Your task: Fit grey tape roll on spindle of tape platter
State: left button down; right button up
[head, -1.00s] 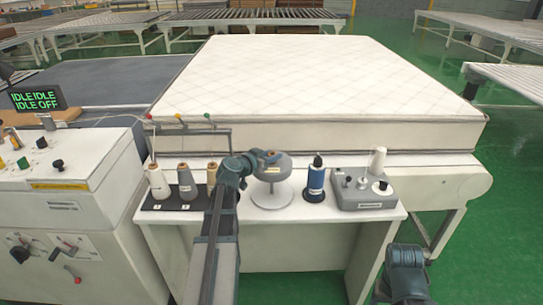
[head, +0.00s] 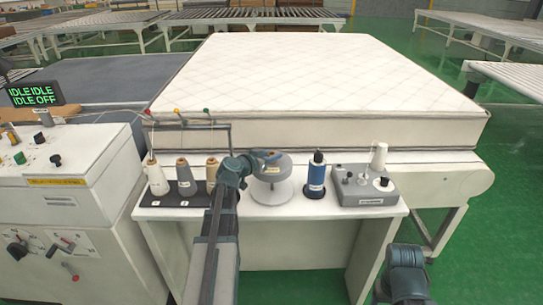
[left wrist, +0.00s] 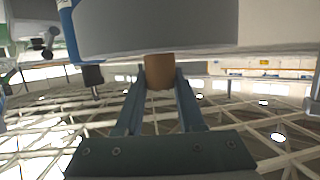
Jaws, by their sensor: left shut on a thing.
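The grey tape roll (head: 278,169) is a thick grey disc with a pale label on its side. My left gripper (head: 268,157) is at its top, shut on its brown core. In the left wrist view, the core (left wrist: 159,71) shows between the two fingers (left wrist: 160,90), with the grey roll (left wrist: 160,25) filling the top. The white tape platter (head: 268,196) is on the table directly below the roll. Its spindle is mostly hidden by the roll, and I cannot tell how far it is inside. My right gripper is not clearly visible; part of my right arm shows at lower right.
The white table (head: 330,211) also holds a black tray with several thread cones (head: 185,178) at left, a blue spool (head: 316,180) close right of the platter, and a grey control box (head: 362,188) with a white cone. The mattress (head: 320,85) lies behind.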

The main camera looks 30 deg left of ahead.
pick_arm(q)
jog(key=shift+f+b, duration=4.75)
jog(key=shift+f, duration=0.05)
jog(key=shift+c, duration=2.2)
grip_release()
jog(key=p+v, duration=0.4)
jog(key=v, duration=1)
jog(key=shift+w+d, duration=0.1)
jog(key=shift+w, duration=0.05)
jog(key=d+f+m+g+h+p, duration=0.15)
jog(key=d+f+g, duration=0.25)
jog(key=d, duration=0.8)
jog(key=d+f+m+g+h+p, duration=0.1)
jog(key=d+f+m+g+h, duration=0.2)
jog(key=d, duration=0.9)
jog(key=s+d+f+n+g+y+p, duration=0.1)
jog(key=s+d+f+g+y+p, duration=0.1)
jog(key=s+d+g+y, duration=0.5)
jog(key=s+d+f+g, duration=0.1)
jog(key=s+d, duration=0.5)
jog(key=d, duration=0.1)
jog(key=shift+s+n+p, duration=0.35)
jog(key=shift+s, duration=0.05)
